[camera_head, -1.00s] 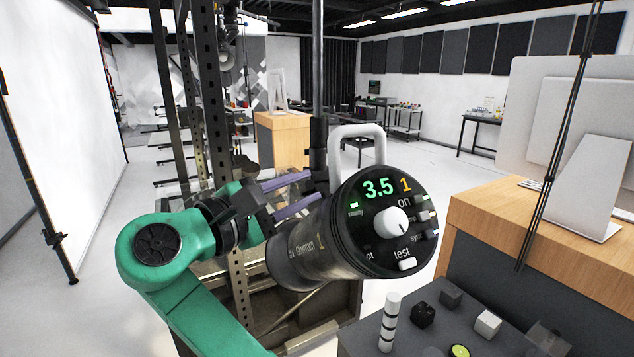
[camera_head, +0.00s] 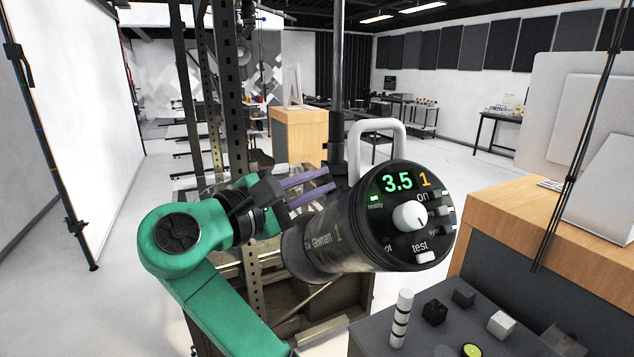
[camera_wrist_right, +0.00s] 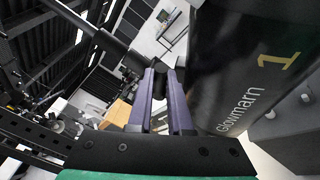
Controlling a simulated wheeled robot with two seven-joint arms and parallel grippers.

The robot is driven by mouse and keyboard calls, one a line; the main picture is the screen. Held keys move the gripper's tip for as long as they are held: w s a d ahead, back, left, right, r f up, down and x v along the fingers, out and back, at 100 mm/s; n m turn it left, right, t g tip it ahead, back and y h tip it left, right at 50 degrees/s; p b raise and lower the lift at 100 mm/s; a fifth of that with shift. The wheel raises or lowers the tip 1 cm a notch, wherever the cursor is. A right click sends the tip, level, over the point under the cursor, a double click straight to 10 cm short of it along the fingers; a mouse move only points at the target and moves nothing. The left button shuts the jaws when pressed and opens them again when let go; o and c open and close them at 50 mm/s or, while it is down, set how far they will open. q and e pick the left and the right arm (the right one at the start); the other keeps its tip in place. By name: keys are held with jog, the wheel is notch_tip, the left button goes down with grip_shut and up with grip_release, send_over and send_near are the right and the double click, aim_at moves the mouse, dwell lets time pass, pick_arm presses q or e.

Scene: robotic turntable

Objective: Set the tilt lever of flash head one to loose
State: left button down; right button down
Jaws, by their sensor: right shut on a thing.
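Flash head one (camera_head: 335,243) is a dark cylinder marked "Glowmarn 1" with a white handle on top. Its round rear panel (camera_head: 410,240) shows a green 3.5, an orange 1, a white knob and small switches. It also shows in the right wrist view (camera_wrist_right: 255,65). My right gripper (camera_head: 330,180) reaches in beside the head, its two purple fingers pointing at the dark stand mount. In the right wrist view the fingertips (camera_wrist_right: 163,76) are closed on a small dark piece, apparently the tilt lever (camera_wrist_right: 160,84), mostly hidden between them. My left gripper is out of view.
A dark stand pole (camera_head: 337,80) rises just behind the head. A grey table (camera_head: 385,335) with small blocks and a striped cylinder stands at the lower right. A wooden desk (camera_head: 520,232) with a monitor is at the right. Perforated uprights (camera_head: 232,90) stand behind my arm.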

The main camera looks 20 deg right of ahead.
dwell(0.8)
jog(key=f+m+b, duration=0.1)
jog(key=b, duration=0.1)
jog(key=shift+s+h+b, duration=0.15)
jog(key=shift+h+b, duration=0.15)
jog(key=shift+r, duration=0.2)
jog(key=c, duration=1.1)
grip_release()
jog(key=shift+d, duration=0.1)
